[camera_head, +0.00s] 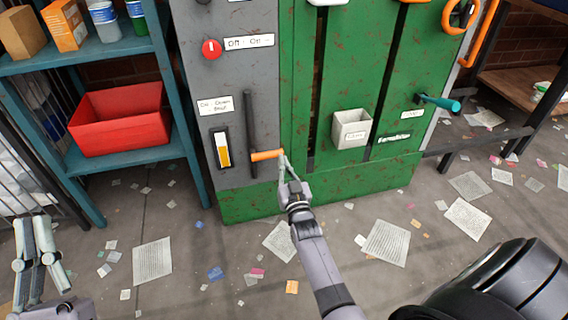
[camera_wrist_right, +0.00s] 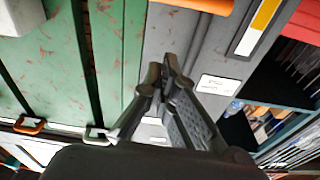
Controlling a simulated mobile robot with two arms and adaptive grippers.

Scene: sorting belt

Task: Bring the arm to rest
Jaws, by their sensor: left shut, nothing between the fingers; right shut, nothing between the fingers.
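My right gripper (camera_head: 284,162) reaches out in front of the green and grey machine, with its fingertips beside the free end of an orange lever handle (camera_head: 264,155). In the right wrist view its fingers (camera_wrist_right: 164,72) are closed together and empty, and the orange handle (camera_wrist_right: 195,4) crosses the top edge, apart from the fingertips in the picture. My left gripper (camera_head: 36,224) hangs at the lower left above the floor, shut and empty, well away from the machine.
The machine's green front (camera_head: 300,195) stands close ahead, with a grey bin (camera_head: 351,130) and a teal handle (camera_head: 440,102) sticking out. A teal shelf (camera_head: 145,155) with a red crate (camera_head: 120,138) stands left. Papers (camera_head: 386,243) litter the open floor.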

